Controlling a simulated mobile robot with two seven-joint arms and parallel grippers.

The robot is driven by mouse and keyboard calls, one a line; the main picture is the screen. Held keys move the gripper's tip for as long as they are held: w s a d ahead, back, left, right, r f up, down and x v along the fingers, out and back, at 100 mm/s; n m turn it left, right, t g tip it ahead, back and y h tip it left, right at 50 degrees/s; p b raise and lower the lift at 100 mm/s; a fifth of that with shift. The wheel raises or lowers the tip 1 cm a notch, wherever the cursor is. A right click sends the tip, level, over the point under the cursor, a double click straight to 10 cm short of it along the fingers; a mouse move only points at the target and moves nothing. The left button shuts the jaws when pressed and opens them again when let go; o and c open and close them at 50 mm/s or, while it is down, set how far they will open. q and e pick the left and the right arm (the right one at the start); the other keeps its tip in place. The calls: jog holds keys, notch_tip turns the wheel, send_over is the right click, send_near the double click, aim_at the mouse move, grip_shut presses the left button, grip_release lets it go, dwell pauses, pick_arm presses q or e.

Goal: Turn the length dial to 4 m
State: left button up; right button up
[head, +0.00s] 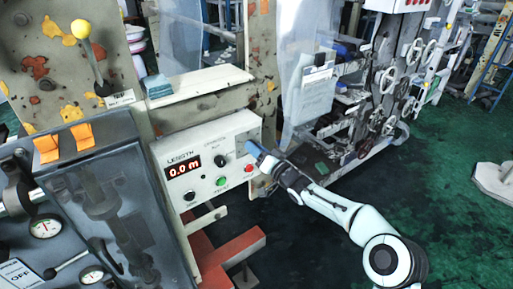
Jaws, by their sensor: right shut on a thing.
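The white control box (210,146) is marked LENGTH, and its red display (182,166) reads 0.0 m. My right gripper (258,154) is at the upper right of the box's front, over a grey plate with marks (242,145). It is shut on what appears to be the length dial, which the blue fingers hide; its pointer and setting cannot be read. A small dark knob (189,196), a green button (221,181) and a red button (249,168) are lower on the box, clear of the fingers. My left gripper is not in view.
A blue-grey block (157,86) lies on the ledge above the box. A clipboard (318,93) hangs behind my right arm. Green floor (446,185) is open at the right.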

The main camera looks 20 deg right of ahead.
pick_arm(q)
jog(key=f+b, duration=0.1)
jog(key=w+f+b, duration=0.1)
jog(key=b, duration=0.1)
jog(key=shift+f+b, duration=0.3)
pick_arm(e)
jog(key=n+g, duration=0.1)
jog(key=n, duration=2.2)
jog(key=shift+s+a+r+g+h, duration=0.1)
jog(key=shift+a+g+h, duration=0.1)
jog(key=shift+g+h, duration=0.2)
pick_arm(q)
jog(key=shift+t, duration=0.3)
pick_arm(e)
jog(key=shift+n, duration=0.3)
jog(key=o, duration=1)
jog(key=shift+o, duration=0.2)
pick_arm(q)
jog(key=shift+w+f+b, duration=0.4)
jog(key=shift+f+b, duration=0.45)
jog(key=shift+b, duration=0.15)
pick_arm(e)
jog(key=v, duration=1.3)
jog(key=shift+s, duration=0.2)
